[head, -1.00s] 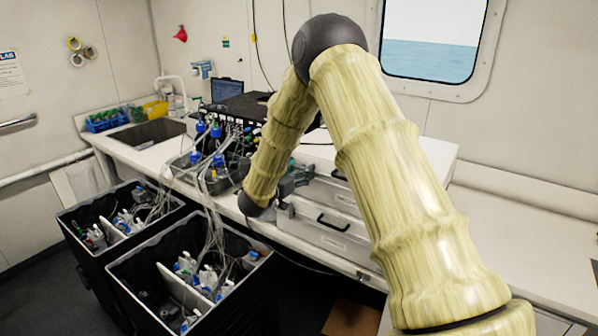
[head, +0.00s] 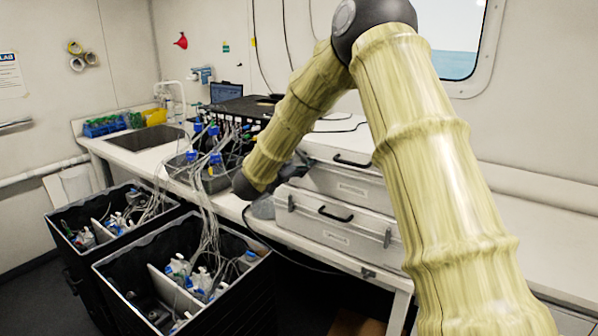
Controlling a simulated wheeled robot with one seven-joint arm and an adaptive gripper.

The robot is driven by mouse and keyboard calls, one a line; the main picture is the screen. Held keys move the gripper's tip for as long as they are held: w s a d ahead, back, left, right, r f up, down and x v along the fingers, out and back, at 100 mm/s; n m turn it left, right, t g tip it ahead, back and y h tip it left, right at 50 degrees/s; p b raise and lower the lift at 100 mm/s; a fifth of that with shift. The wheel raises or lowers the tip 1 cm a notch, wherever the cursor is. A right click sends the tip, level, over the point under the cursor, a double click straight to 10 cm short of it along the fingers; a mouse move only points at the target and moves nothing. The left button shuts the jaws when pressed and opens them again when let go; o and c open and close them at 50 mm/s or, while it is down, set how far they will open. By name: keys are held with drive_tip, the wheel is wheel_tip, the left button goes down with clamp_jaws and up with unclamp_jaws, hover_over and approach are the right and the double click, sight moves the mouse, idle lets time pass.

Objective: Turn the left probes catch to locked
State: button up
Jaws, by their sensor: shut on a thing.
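Two silver-grey cases are stacked on the bench, the upper case (head: 345,184) on the lower case (head: 335,234). Their labels are too small to read, so I cannot tell which is the probes case. A slim catch (head: 291,203) shows at the lower case's left front.
Two black crates (head: 185,258) with bottles and tubing stand on the floor before the bench. Tubes run up to a grey tray (head: 214,182) with blue-capped bottles left of my wrist. The bench (head: 535,235) is clear at right.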

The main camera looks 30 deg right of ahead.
drive_tip(key=m+b, duration=0.2)
drive_tip(key=b, duration=0.1)
drive_tip(key=m+b, duration=0.2)
drive_tip(key=b, duration=0.2)
drive_tip(key=m+b, duration=0.3)
drive_tip(key=b, duration=0.1)
drive_tip(key=shift+f, duration=0.4)
drive_tip(key=m+b, duration=0.3)
drive_tip(key=b, duration=0.2)
drive_tip(key=shift+r, duration=0.2)
drive_tip(key=shift+r+m+b, duration=0.1)
drive_tip(key=shift+m+b, duration=0.2)
drive_tip(key=shift+b, duration=0.15)
drive_tip(key=o, duration=1)
drive_tip(key=shift+r, duration=0.1)
drive_tip(key=v, duration=1.2)
